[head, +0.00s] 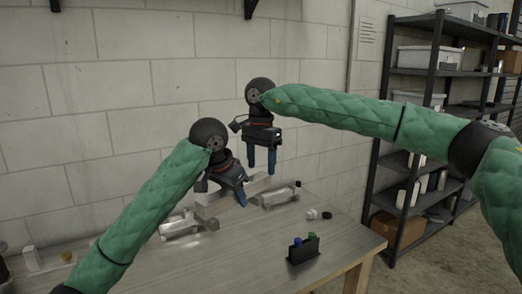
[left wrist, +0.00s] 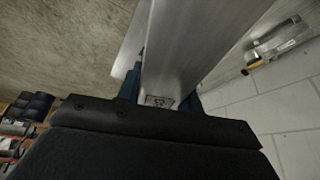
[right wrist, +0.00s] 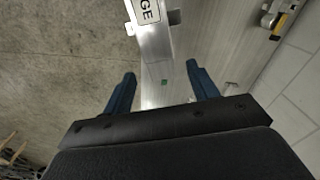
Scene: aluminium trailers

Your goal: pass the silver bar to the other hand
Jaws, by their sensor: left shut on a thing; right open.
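The silver bar (head: 259,186) is held level above the table, running left to right in the head view. My left gripper (head: 236,196) is shut on it near its middle; in the left wrist view the bar (left wrist: 188,45) stretches away from between the fingers. My right gripper (head: 261,170) is open, pointing down over the bar's right part. In the right wrist view the bar (right wrist: 152,55), with a lettered label at its far part, lies between the two spread blue fingers. I cannot tell whether they reach down beside it.
Two silver trailer-like models (head: 183,228) (head: 280,196) lie on the wooden table (head: 235,255). A black holder (head: 303,250) with blue and green tops stands near the front edge. Small white and black pieces (head: 318,214) lie behind it. A block wall is behind; a dark shelf (head: 405,160) stands right.

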